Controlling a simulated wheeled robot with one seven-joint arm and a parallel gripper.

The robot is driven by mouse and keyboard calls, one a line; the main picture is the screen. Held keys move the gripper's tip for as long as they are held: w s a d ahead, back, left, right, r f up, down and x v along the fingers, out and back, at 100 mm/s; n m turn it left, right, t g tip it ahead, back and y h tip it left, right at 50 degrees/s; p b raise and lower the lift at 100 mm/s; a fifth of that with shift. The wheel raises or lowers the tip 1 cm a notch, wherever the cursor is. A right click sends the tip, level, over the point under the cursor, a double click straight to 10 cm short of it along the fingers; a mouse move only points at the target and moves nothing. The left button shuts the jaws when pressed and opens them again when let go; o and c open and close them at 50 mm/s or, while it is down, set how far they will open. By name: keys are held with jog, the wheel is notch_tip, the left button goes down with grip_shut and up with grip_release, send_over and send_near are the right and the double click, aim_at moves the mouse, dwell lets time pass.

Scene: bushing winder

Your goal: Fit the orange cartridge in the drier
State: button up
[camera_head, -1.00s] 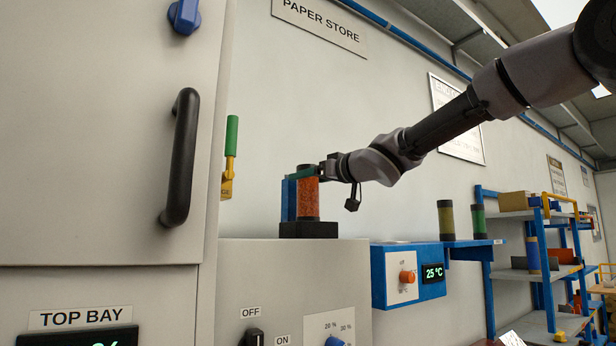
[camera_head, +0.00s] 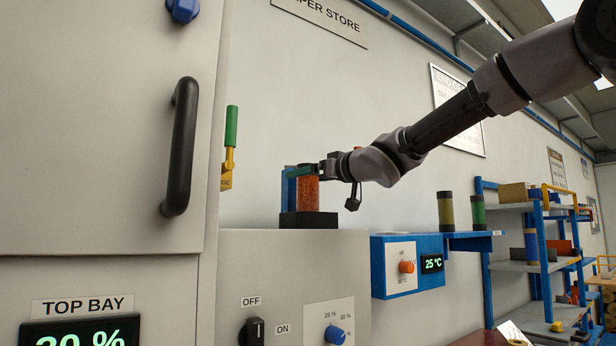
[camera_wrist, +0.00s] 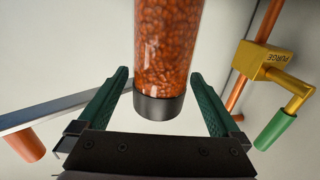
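The orange cartridge (camera_head: 308,194) is a clear upright tube of orange beads with a dark end cap, seen close up in the wrist view (camera_wrist: 165,50). Its lower end goes behind the rim of a black base (camera_head: 308,220) on top of a grey cabinet, with a blue upright (camera_head: 290,195) beside it. My gripper (camera_head: 307,171) has its green fingers on either side of the cartridge near its top, and looks shut on it. The fingers also show in the wrist view (camera_wrist: 160,85). The cartridge's lower end and seating depth are hidden.
A yellow purge valve with green handle (camera_head: 231,127) stands left of the cartridge, near a large door with a black handle (camera_head: 180,148). A blue control box reading 25 °C (camera_head: 408,265) and two other cartridges (camera_head: 445,210) on a shelf are to the right.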

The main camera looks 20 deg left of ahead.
jog(key=v, duration=1)
jog(key=shift+s+d, duration=0.2)
jog(key=shift+d, duration=0.15)
jog(key=w+d+f+m+t+h, duration=0.1)
jog(key=d+f+m+h, duration=0.25)
jog(key=d, duration=0.55)
jog(key=w+d+f+m+t+h, duration=0.1)
jog(key=d+f+m+t+h, duration=0.2)
jog(key=d, duration=0.6)
jog(key=w+d+f+m+h, duration=0.25)
jog(key=d+m+h, duration=0.2)
jog(key=d, duration=0.45)
jog(key=s+d+f+m+g+h, duration=0.1)
jog(key=s+d+f+m+g, duration=0.1)
jog(key=s+f, duration=0.5)
jog(key=s+d+f+m+g+h, duration=0.1)
jog(key=s+d+f+m+g, duration=0.1)
jog(key=s+d+f+g, duration=0.2)
jog(key=s+d+f, duration=0.3)
jog(key=s+f, duration=0.1)
jog(key=s, duration=0.2)
jog(key=shift+s+d+f+m+g, duration=0.2)
jog(key=shift+s+d+m+g, duration=0.1)
jog(key=shift+m, duration=0.1)
